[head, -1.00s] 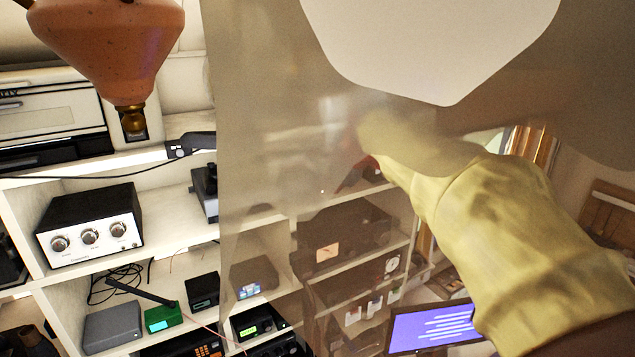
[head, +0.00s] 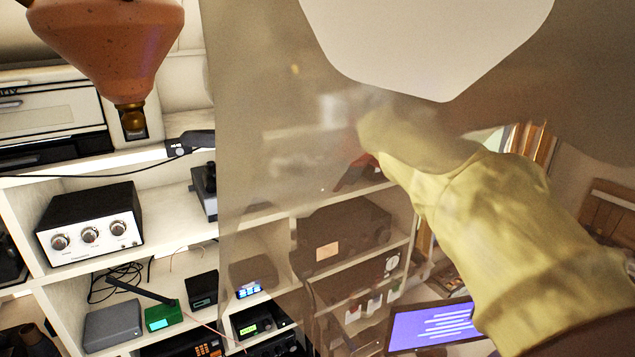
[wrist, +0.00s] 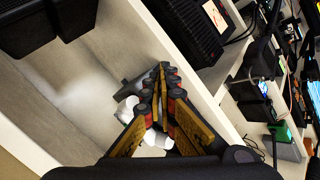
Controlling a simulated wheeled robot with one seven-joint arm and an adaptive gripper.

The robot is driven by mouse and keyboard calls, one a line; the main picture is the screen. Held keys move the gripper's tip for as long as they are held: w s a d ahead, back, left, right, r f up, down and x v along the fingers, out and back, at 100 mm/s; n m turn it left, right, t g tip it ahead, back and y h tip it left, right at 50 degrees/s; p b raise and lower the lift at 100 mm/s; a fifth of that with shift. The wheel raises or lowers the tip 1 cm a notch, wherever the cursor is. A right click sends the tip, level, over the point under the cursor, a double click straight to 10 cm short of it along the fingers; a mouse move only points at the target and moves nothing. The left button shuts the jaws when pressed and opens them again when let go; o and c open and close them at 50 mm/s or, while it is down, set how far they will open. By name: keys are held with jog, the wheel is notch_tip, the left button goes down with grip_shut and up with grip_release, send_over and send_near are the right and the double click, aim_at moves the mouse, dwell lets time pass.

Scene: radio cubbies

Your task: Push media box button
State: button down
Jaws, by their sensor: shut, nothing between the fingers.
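My gripper (wrist: 161,72) is shut and empty in the wrist view. Its black and yellow fingers meet near the middle, in front of a pale shelf. I cannot tell which device is the media box. In the head view, a small dark box with a lit blue display (head: 249,289) sits on a middle shelf, beside a smaller dark box (head: 202,290). A green box (head: 163,316) with a lit screen stands to their left. I cannot make out a button on any of them. The gripper's fingertips are not distinguishable in the head view.
A black radio with several knobs (head: 90,225) stands on the left shelf. A grey box (head: 112,327) and loose cables lie below it. A lit purple screen (head: 432,326) is at lower right. In the wrist view, black bins (wrist: 45,22) stand at upper left.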

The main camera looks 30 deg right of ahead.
jog(key=shift+w, duration=0.1)
dwell(0.3)
jog(key=shift+w, duration=0.35)
jog(key=shift+w, duration=0.15)
dwell(0.3)
jog(key=shift+s+b, duration=0.6)
jog(key=shift+s, duration=0.05)
jog(key=s+b, duration=0.3)
jog(key=s, duration=0.3)
jog(key=shift+d+b, duration=0.1)
jog(key=shift+b, duration=0.3)
